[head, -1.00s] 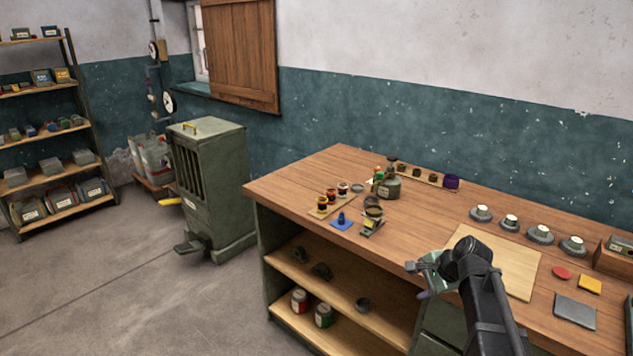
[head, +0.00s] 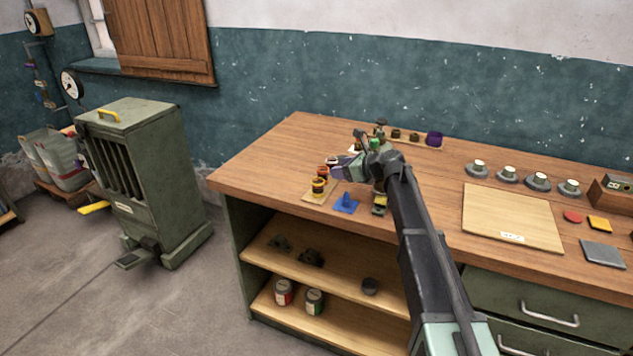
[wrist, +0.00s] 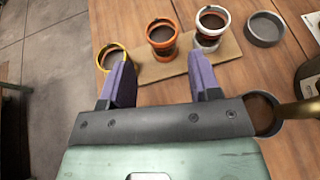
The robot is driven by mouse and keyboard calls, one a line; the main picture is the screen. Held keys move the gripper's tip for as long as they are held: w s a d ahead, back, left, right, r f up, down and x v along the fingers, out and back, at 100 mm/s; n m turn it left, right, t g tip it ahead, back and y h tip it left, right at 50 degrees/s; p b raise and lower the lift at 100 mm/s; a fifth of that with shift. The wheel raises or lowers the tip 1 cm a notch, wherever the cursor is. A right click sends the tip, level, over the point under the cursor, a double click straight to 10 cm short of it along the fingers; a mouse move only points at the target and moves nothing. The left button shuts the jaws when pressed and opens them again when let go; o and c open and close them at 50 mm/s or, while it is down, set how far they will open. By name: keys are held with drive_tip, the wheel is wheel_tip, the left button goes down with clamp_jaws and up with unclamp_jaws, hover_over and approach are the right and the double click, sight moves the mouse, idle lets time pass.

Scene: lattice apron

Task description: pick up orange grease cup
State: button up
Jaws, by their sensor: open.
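The orange grease cup (head: 322,172) stands upright on a small wooden board (head: 307,195) at the left part of the bench, between a yellow-rimmed cup (head: 319,187) and a white-rimmed cup (head: 332,161). In the wrist view the orange cup (wrist: 162,38) lies just ahead of the gap between my purple fingers, dark inside. My gripper (wrist: 160,64) is open and empty. The left finger overlaps the yellow-rimmed cup (wrist: 110,56) in the picture; the right finger is near the white-rimmed cup (wrist: 212,22). In the head view my gripper (head: 342,168) is just right of the cups; contact cannot be told.
A blue piece (head: 346,204) sits in front of the gripper. A grey round dish (wrist: 265,28) lies right of the cups. A purple cup (head: 434,138) stands on a strip at the back. A pale board (head: 512,215) lies at right.

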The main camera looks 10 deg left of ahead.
sight(323, 169)
drive_tip(key=shift+w+a+f, duration=0.15)
drive_tip(key=shift+w+a, duration=0.1)
drive_tip(key=shift+w, duration=0.15)
drive_tip(key=b+x, duration=0.3)
drive_tip(key=x, duration=0.4)
drive_tip(key=shift+a+f, duration=0.15)
drive_tip(key=shift+a, duration=0.05)
drive_tip(key=shift+c, duration=0.2)
drive_tip(key=c, duration=0.7)
wheel_tip(323, 169, up, 20)
drive_tip(key=p, duration=2)
drive_tip(key=shift+r, duration=0.2)
